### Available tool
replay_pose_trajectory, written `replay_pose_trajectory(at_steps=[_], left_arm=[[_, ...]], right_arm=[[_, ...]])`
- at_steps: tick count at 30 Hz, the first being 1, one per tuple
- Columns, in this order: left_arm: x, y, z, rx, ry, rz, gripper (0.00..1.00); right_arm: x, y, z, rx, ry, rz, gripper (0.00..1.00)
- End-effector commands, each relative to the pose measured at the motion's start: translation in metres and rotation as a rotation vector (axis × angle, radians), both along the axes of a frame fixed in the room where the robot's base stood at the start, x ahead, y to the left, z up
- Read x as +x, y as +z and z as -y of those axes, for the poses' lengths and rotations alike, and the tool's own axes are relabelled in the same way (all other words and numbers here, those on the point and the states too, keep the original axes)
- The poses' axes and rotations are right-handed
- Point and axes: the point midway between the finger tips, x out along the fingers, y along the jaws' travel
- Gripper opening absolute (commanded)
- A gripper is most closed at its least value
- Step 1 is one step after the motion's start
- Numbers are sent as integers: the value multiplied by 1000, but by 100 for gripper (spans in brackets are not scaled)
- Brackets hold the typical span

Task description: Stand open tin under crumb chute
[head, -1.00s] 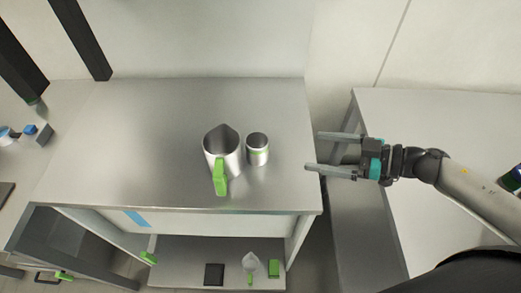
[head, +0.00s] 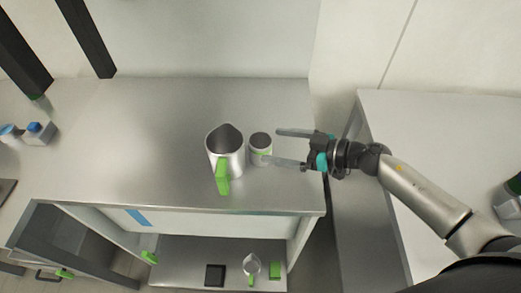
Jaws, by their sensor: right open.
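My right gripper (head: 276,147) comes in from the right and is open. Its two fingers reach toward the tin, one at its far side and one at its near side; I cannot tell whether they touch it. I cannot make out a crumb chute for certain; a dark post (head: 88,38) with a slanted lower end stands at the back left. My left gripper is not in view.
The steel worktop (head: 130,130) is clear left of the jug. A lower shelf holds a small scoop-like metal item (head: 251,265), a dark square (head: 215,275) and a green block (head: 275,270). Another table (head: 430,130) stands at the right across a gap. Blue-capped containers (head: 38,133) are far left.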

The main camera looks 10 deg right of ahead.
Motion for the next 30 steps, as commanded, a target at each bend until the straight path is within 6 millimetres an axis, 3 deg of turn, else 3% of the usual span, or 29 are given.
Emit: replay_pose_trajectory(at_steps=[7, 16, 30], left_arm=[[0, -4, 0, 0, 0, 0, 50], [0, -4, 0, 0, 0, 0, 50], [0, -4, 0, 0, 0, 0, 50]], right_arm=[[20, -10, -26, 2, 0, 2, 100], [22, -11, -29, 1, 1, 0, 100], [22, -11, -28, 1, 1, 0, 47]])
